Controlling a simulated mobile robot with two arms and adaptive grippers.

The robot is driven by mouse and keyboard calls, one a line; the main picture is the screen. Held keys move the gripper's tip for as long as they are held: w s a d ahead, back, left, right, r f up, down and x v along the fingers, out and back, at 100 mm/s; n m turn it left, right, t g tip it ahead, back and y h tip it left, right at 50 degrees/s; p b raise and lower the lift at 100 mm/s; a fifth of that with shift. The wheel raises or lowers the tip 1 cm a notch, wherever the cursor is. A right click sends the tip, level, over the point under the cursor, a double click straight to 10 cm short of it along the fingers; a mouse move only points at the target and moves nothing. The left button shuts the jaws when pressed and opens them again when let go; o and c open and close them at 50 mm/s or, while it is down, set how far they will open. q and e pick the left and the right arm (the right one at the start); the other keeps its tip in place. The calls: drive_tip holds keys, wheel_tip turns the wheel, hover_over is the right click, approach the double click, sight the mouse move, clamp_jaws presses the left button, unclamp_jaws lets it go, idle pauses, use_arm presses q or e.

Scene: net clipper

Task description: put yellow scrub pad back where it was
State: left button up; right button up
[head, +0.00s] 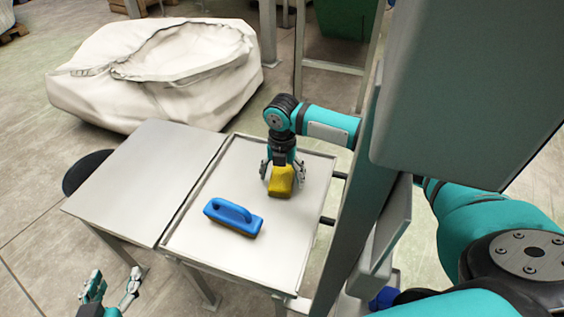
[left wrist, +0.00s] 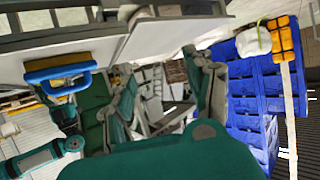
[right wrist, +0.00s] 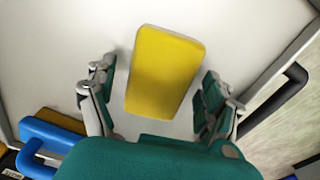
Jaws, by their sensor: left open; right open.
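The yellow scrub pad (head: 281,183) is on the tray-like metal tabletop (head: 300,235), toward its far right part. My right gripper (head: 283,172) is open, pointing down over the pad. In the right wrist view the pad (right wrist: 165,72) lies between the two spread fingers (right wrist: 157,88), with a gap on each side. My left gripper (head: 112,287) is open and empty, low at the left of the head view, in front of the tables. Its spread fingers (left wrist: 167,90) show nothing held in the left wrist view.
A blue-handled brush (head: 233,216) lies on the same tabletop, left of and nearer than the pad; it also shows in the left wrist view (left wrist: 60,74). A bare metal table (head: 150,180) adjoins on the left. A large white sack (head: 150,80) stands behind.

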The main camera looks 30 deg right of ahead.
sight(282, 175)
wheel_tip(282, 175, up, 6)
drive_tip(key=shift+r+p, duration=0.1)
drive_tip(key=shift+p, duration=1)
use_arm(q)
drive_tip(key=s+a+f+g+y+p, duration=0.1)
drive_tip(key=s+a+f+g, duration=0.1)
drive_tip(key=s, duration=0.5)
drive_tip(key=s+a+f+g+y, duration=0.1)
drive_tip(key=s+a+f+g, duration=0.2)
drive_tip(key=s+f+g, duration=0.2)
drive_tip(key=shift+s+f+g+y+p, duration=0.25)
drive_tip(key=shift+s+g+y+p, duration=0.1)
drive_tip(key=shift+s+g, duration=0.7)
use_arm(e)
wheel_tip(282, 175, up, 6)
drive_tip(key=shift+f, duration=0.15)
use_arm(q)
drive_tip(key=shift+d, duration=0.1)
